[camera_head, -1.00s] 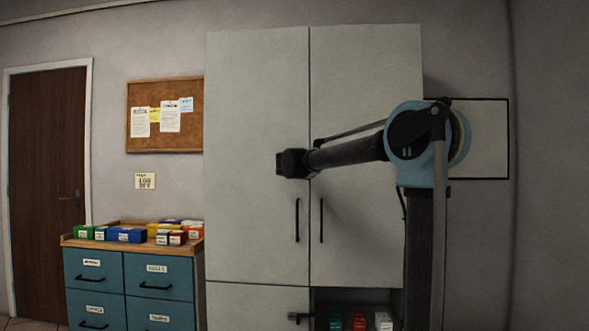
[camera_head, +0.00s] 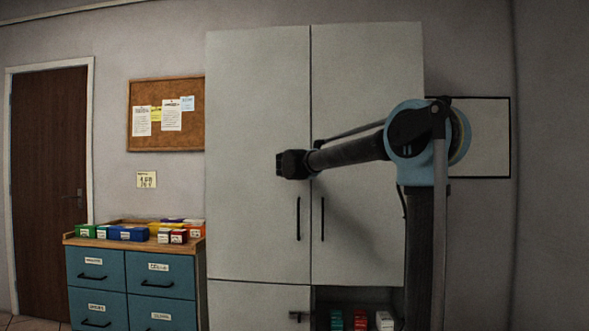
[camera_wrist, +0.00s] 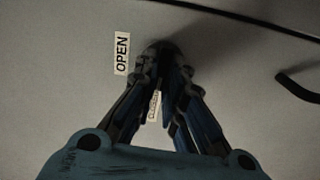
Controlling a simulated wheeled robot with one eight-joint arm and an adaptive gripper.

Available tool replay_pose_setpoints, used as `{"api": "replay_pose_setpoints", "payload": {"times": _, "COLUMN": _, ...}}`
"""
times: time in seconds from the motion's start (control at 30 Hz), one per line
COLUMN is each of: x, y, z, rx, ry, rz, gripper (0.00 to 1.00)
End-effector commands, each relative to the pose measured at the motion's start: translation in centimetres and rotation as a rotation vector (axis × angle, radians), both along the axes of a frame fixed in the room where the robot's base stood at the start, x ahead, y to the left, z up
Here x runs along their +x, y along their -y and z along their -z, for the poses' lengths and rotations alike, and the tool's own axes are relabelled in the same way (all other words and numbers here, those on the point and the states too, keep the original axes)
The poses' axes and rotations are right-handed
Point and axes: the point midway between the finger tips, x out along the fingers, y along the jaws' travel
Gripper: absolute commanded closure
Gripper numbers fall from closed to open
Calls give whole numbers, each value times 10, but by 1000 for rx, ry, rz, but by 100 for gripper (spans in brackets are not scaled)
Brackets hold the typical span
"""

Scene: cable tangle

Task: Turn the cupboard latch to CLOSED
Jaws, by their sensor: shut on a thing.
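The cupboard (camera_head: 255,100) is tall and pale grey. In the head view, my gripper (camera_head: 292,164) is at its upper left door, near the seam and above the handles. It covers the latch there. In the wrist view, my gripper (camera_wrist: 163,62) has its fingers drawn together on the dark latch (camera_wrist: 160,46), which is mostly hidden by the fingertips and shadow. The OPEN label (camera_wrist: 121,53) is clear of the fingers, on their left. The CLOSED label (camera_wrist: 154,105) shows partly between the fingers. I cannot tell which way the latch points.
A black door handle (camera_head: 298,219) is below my gripper and also shows in the wrist view (camera_wrist: 300,86). A second handle (camera_head: 322,219) is across the seam. An open shelf with small boxes is below. A blue drawer unit (camera_head: 128,280) with several coloured boxes stands left.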

Motion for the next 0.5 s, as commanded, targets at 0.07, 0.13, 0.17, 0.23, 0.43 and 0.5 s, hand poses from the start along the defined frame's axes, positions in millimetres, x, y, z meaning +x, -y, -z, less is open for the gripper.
{"api": "replay_pose_setpoints", "payload": {"times": 0.07, "x": 0, "y": -2, "z": 2, "rx": -24, "ry": -3, "rz": -5, "gripper": 100}}
{"api": "replay_pose_setpoints", "payload": {"times": 0.13, "x": 0, "y": -2, "z": 2, "rx": -41, "ry": -3, "rz": -5, "gripper": 100}}
{"api": "replay_pose_setpoints", "payload": {"times": 0.17, "x": 0, "y": -2, "z": 2, "rx": -48, "ry": -3, "rz": -5, "gripper": 100}}
{"api": "replay_pose_setpoints", "payload": {"times": 0.23, "x": 0, "y": -2, "z": 2, "rx": -59, "ry": -4, "rz": -5, "gripper": 100}}
{"api": "replay_pose_setpoints", "payload": {"times": 0.43, "x": 0, "y": -2, "z": 3, "rx": -71, "ry": -4, "rz": -5, "gripper": 100}}
{"api": "replay_pose_setpoints", "payload": {"times": 0.5, "x": 0, "y": -2, "z": 3, "rx": -71, "ry": -4, "rz": -5, "gripper": 100}}
